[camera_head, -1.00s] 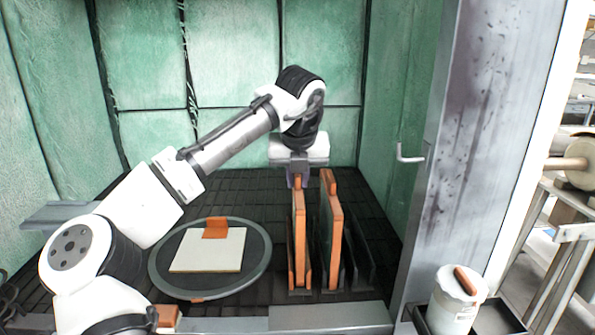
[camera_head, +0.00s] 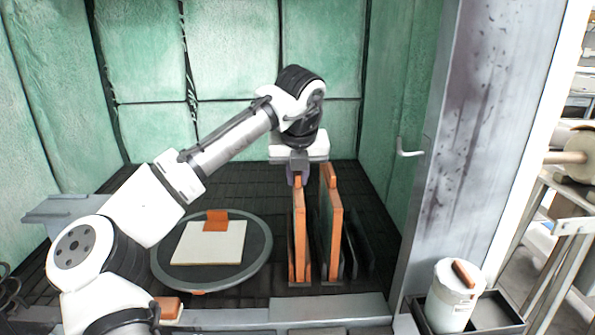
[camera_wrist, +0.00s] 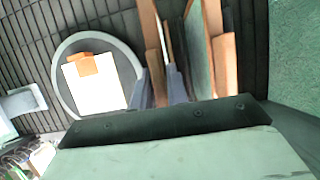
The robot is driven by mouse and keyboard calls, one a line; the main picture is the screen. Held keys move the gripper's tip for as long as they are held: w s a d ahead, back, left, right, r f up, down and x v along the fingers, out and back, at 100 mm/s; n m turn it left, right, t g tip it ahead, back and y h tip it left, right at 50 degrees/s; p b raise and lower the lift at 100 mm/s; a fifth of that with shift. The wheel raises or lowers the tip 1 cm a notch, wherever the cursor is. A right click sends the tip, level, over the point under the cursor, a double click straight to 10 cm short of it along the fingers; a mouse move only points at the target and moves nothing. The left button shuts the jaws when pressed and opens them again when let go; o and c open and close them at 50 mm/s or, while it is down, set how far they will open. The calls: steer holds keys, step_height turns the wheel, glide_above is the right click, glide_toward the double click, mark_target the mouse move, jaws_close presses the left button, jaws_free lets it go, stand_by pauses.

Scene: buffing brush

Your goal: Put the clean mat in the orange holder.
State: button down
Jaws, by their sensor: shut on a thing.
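My gripper (camera_head: 298,179) points down over two upright orange-edged pieces and is shut on the top of the left one (camera_head: 300,240). In the wrist view, my fingers (camera_wrist: 161,88) close on its thin upper edge. The right upright piece (camera_head: 331,230) has an orange frame and a dark greenish face; it stands close beside, apart from my fingers. A cream square mat (camera_head: 205,245) with an orange tab (camera_head: 216,220) lies flat on a round grey turntable (camera_head: 262,262). I cannot tell which upright part is holder and which is mat.
Dark slots or plates (camera_head: 360,250) stand right of the orange pieces. Green padded walls (camera_head: 235,50) enclose the booth. A metal post (camera_head: 440,150) with a handle borders it at right. A white canister (camera_head: 455,297) stands in a dark tray outside.

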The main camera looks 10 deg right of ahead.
stand_by(0.3)
steer(key=c, duration=1.3)
jaws_free()
